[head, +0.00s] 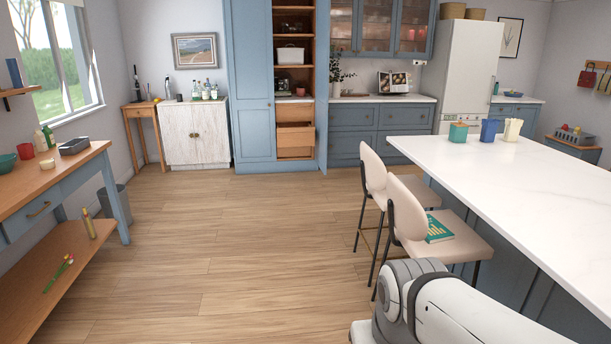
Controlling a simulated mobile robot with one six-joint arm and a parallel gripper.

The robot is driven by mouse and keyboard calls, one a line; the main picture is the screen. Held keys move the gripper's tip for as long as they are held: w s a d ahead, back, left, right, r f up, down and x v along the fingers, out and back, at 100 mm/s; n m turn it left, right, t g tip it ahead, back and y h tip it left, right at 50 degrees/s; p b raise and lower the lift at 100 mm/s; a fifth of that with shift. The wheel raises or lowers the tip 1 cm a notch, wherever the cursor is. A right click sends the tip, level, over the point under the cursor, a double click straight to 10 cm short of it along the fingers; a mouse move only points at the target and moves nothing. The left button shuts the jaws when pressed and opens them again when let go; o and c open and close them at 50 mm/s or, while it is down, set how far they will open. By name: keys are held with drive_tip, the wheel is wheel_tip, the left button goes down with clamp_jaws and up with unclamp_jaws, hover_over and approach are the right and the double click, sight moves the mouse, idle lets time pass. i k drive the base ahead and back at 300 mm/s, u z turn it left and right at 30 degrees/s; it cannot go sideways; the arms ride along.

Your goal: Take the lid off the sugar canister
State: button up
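A small green canister (458,133) with a reddish-brown top stands at the far end of the white island counter. It may be the sugar canister, but no label is readable. It is upright, and the top looks like a lid in place. A blue container (490,130) and a cream container (512,130) stand in a row to its right. My gripper is not in view; only a white and grey part of my arm shows at the bottom right, well short of the canister.
The white island counter (545,185) is mostly bare on its near side. A wooden workbench (60,175) stands at left. The wooden floor between is clear.

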sight(456, 135)
drive_tip(key=i, duration=7.8)
drive_tip(key=z, duration=1.8)
drive_tip(key=i, duration=0.8)
drive_tip(key=z, duration=0.05)
